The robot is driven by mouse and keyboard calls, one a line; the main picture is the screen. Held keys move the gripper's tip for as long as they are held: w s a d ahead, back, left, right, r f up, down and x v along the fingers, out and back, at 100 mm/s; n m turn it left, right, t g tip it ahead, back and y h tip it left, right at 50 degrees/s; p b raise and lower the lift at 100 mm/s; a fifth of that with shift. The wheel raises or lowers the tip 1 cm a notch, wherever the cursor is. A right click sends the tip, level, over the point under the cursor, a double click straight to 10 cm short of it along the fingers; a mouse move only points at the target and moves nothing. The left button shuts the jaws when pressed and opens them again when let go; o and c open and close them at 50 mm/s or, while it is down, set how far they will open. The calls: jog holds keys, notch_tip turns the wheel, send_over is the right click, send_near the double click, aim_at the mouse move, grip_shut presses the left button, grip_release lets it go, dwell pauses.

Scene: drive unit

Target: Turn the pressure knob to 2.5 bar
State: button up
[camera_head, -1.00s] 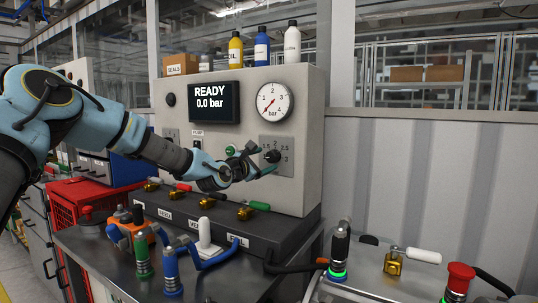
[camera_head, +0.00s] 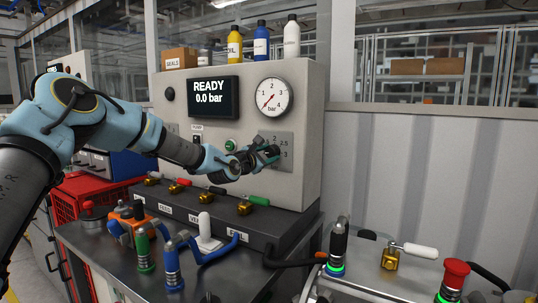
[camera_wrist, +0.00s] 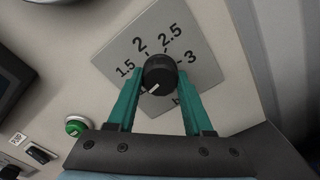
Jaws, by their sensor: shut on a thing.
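The pressure knob (camera_wrist: 160,74) is a round black knob with a white mark, on a grey scale plate (camera_wrist: 194,44) labelled 1.5, 2, 2.5 and 3. The white mark sits on the knob's lower-left side in the wrist view, away from the 2.5 label. My gripper (camera_wrist: 160,82) has its two teal fingers shut on the knob, one on each side. In the head view, my gripper (camera_head: 266,155) reaches the knob from the left and partly covers it and the plate (camera_head: 287,142). The display (camera_head: 213,98) reads READY, 0.0 bar.
A round pressure gauge (camera_head: 272,97) sits above the knob, its needle at the low end. A green button (camera_head: 231,145) is left of the knob. Several brass valves with coloured handles, such as the green handle (camera_head: 258,201), stand below my gripper.

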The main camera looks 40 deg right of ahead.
grip_shut()
jog(key=shift+f, duration=0.1)
